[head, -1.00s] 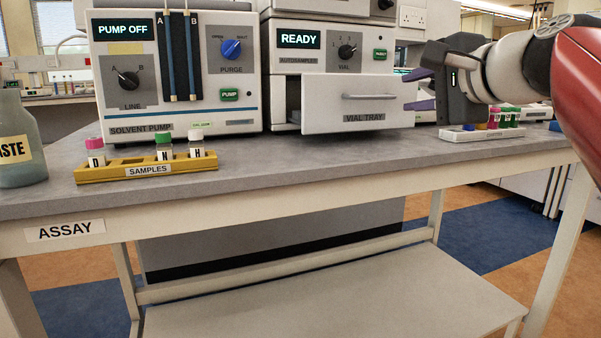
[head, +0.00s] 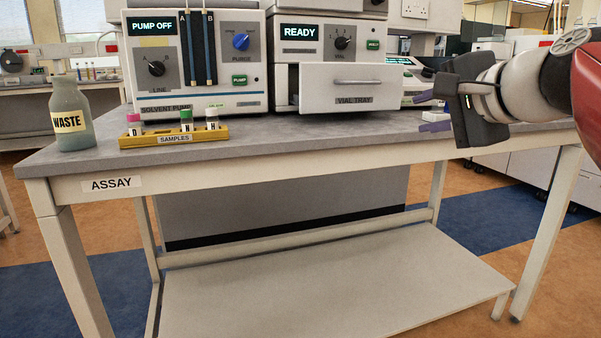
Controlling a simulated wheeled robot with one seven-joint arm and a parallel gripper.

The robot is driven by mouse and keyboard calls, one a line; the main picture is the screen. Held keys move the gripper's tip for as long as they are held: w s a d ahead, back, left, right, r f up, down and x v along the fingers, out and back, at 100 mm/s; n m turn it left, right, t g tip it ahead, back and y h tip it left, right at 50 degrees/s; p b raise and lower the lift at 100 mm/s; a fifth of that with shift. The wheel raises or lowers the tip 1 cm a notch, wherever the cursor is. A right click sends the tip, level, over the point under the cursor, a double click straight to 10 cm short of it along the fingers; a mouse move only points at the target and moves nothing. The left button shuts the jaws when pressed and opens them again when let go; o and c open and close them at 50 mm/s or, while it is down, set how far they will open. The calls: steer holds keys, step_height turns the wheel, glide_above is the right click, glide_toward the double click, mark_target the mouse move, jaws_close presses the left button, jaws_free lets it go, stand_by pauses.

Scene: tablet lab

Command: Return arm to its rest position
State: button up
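My gripper (head: 432,112) is at the right in the head view, at the end of my arm. Its two purple fingers point left and stand apart, with nothing seen between them. It appears in front of the right end of the assay bench (head: 340,148), right of the vial tray drawer (head: 349,99) and apart from it. The drawer stands partly out of the autosampler (head: 326,50).
The solvent pump (head: 238,98) stands left of the autosampler. A yellow sample rack (head: 174,140) with capped vials and a waste bottle (head: 72,115) stand at the bench's left. The bench's front edge and lower shelf (head: 330,290) face me. Floor shows at the right.

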steer(key=s+a+f+n+g+h+p, duration=0.1)
steer(key=s+f+n, duration=0.3)
steer(key=f, duration=0.6)
steer(key=s+a+f+n+g+h+p, duration=0.1)
steer(key=s+f+n+g, duration=0.3)
steer(key=s+f, duration=0.4)
steer(key=s+a+f+n+g+h+p, duration=0.2)
steer(key=s+f, duration=0.4)
steer(key=f, duration=0.5)
steer(key=n+g+p, duration=0.1)
steer(key=n, duration=0.1)
steer(key=shift+s+f+n, duration=0.3)
steer(key=shift+f+n, duration=0.05)
steer(key=shift+n, duration=0.05)
